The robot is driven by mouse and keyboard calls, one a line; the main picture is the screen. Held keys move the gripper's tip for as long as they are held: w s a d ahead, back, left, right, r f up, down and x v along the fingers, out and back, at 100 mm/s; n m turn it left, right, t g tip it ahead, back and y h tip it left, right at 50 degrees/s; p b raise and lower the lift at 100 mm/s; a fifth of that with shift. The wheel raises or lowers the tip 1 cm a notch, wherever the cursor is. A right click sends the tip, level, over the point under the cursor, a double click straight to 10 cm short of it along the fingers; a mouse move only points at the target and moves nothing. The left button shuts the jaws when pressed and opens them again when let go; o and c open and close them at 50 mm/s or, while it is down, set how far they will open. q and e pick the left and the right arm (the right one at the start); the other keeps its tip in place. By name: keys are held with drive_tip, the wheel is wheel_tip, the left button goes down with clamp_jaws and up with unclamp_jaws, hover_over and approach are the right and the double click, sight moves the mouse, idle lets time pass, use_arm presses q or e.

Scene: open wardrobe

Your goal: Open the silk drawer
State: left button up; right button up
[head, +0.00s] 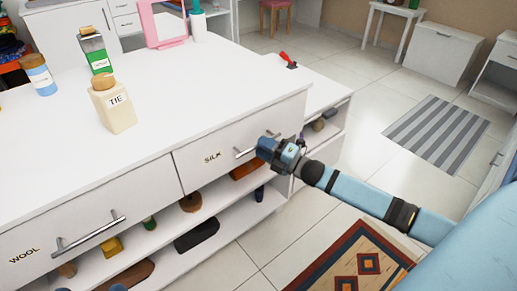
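The silk drawer (225,142) is the right-hand white drawer front of the cabinet, with "SILK" printed on it. It looks flush with the cabinet. Its metal bar handle (244,153) shows at the left end, and the rest is partly hidden by my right gripper. My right gripper (268,148) is at this handle, with its arm coming in from the lower right. Its fingers are too small and covered to tell whether they are closed around the bar.
The wool drawer (125,205) is left of the silk one, with its own handle (88,233). Open shelves below hold shoes and small items. A TIE bottle (113,108) and other bottles stand on the white top (180,95). A patterned rug (345,262) lies on the floor.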

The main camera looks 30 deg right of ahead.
drive_tip(key=shift+x, duration=0.95)
clamp_jaws()
